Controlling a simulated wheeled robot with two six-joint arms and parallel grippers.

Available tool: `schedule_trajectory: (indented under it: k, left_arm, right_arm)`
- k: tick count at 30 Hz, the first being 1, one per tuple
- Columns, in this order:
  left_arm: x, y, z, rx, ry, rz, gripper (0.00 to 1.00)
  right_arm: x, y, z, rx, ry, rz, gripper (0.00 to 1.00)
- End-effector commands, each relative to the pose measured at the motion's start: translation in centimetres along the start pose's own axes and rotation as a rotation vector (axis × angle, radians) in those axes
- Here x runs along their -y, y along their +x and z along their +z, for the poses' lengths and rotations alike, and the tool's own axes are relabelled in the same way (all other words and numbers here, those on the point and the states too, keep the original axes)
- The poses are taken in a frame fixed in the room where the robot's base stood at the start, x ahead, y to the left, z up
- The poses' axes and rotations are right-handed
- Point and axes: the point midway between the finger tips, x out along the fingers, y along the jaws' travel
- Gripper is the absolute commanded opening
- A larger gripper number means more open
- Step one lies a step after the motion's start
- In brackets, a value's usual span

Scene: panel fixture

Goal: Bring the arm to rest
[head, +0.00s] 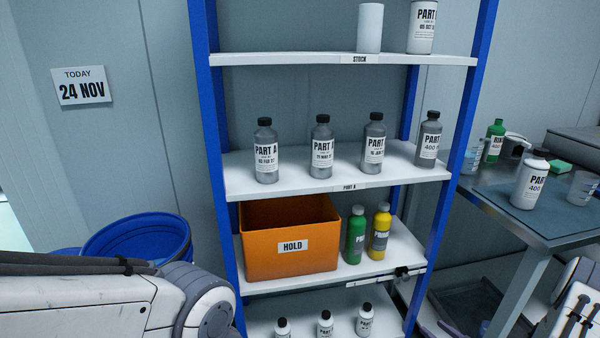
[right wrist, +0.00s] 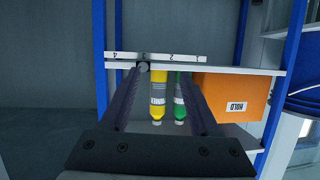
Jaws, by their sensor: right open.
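A yellow bottle (right wrist: 158,92) and a green bottle (right wrist: 180,98) show beyond and between the fingers; that view is upside down. My right arm (head: 575,305) comes in at the lower right. My left arm (head: 110,300) lies across the lower left; its gripper is outside the picture.
The blue-posted rack (head: 214,130) holds several grey bottles, an orange HOLD crate (head: 290,262), and green (head: 355,236) and yellow (head: 380,232) bottles. A numbered strip (right wrist: 170,58) runs along a shelf edge. A steel table (head: 555,225) with bottles stands right; a blue bin (head: 140,238) stands left.

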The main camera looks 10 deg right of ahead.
Motion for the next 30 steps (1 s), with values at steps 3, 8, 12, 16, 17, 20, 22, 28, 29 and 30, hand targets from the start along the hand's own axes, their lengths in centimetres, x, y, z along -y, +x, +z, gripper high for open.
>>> schedule_trajectory:
  k: [3, 8, 12, 16, 17, 20, 22, 28, 29, 30]
  left_arm:
    - [0.0, 0.0, 0.0, 0.0, 0.0, 0.0, 0.5]
    - [0.0, 0.0, 0.0, 0.0, 0.0, 0.0, 0.5]
    - [0.0, 0.0, 0.0, 0.0, 0.0, 0.0, 0.5]
    - [0.0, 0.0, 0.0, 0.0, 0.0, 0.0, 0.5]
    - [0.0, 0.0, 0.0, 0.0, 0.0, 0.0, 0.5]
    - [0.0, 0.0, 0.0, 0.0, 0.0, 0.0, 0.5]
    - [0.0, 0.0, 0.0, 0.0, 0.0, 0.0, 0.5]
    - [0.0, 0.0, 0.0, 0.0, 0.0, 0.0, 0.5]
    - [0.0, 0.0, 0.0, 0.0, 0.0, 0.0, 0.5]
    - [0.0, 0.0, 0.0, 0.0, 0.0, 0.0, 0.5]
  right_arm:
    - [1.0, 2.7, -2.3, 0.113, -0.075, -0.022, 0.62]
    - [3.9, 6.3, -6.6, 0.302, -0.193, -0.029, 0.62]
    - [9.6, 8.0, -11.6, 0.482, -0.291, -0.017, 0.62]
    - [16.6, 6.8, -15.8, 0.62, -0.345, -0.007, 0.62]
    - [18.3, 6.2, -16.6, 0.649, -0.351, -0.007, 0.62]
    - [24.5, 2.9, -18.6, 0.742, -0.361, -0.02, 0.62]
    - [28.7, -0.4, -19.3, 0.807, -0.363, -0.047, 0.62]
    - [37.0, -10.2, -19.1, 0.975, -0.354, -0.15, 0.62]
    - [37.9, -11.5, -18.9, 0.997, -0.354, -0.167, 0.62]
    - [38.8, -13.2, -18.7, 1.024, -0.354, -0.189, 0.62]
